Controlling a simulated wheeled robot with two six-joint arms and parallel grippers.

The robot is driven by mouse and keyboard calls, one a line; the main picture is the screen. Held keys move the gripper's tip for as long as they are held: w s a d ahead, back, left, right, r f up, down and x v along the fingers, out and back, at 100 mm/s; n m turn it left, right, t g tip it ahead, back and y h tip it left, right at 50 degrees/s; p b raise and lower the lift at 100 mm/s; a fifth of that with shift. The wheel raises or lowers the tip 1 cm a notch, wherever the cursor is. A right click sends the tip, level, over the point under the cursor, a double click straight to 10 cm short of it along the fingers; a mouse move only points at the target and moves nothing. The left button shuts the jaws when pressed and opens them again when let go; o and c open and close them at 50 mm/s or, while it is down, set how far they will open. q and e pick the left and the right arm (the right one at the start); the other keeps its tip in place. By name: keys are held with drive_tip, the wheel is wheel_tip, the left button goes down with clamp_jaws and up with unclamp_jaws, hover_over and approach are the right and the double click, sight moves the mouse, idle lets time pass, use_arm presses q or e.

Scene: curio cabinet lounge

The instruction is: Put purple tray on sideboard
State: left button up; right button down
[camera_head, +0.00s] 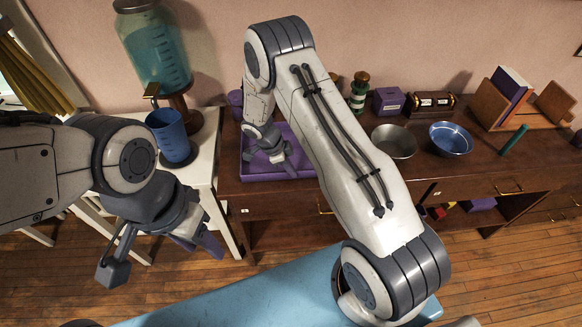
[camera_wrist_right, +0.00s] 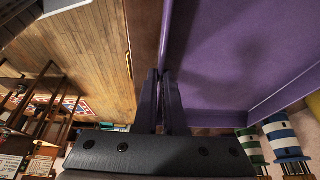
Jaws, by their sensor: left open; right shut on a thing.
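The purple tray (camera_head: 262,174) is at the left end of the dark wooden sideboard (camera_head: 480,166), level or nearly so. I cannot tell whether its base touches the top. My right gripper (camera_head: 290,168) is shut on the tray's front wall. In the right wrist view the fingers (camera_wrist_right: 161,98) pinch the wall of the tray (camera_wrist_right: 225,60), whose inside looks empty. My right forearm hides the tray's right end in the head view. My left gripper (camera_head: 162,258) is open and empty, in front of the white table and apart from the tray.
A blue cup (camera_head: 168,136) and a glass drink dispenser (camera_head: 155,45) stand on the white table (camera_head: 203,150) at left. A metal bowl (camera_head: 394,141), a blue bowl (camera_head: 450,139), a purple box (camera_head: 389,101) and a striped jar (camera_head: 359,92) stand on the sideboard.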

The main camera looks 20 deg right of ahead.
drive_tip(key=shift+f, duration=0.1)
drive_tip(key=c, duration=1.4)
unclamp_jaws()
drive_tip(key=shift+b, duration=0.3)
drive_tip(key=o, duration=0.4)
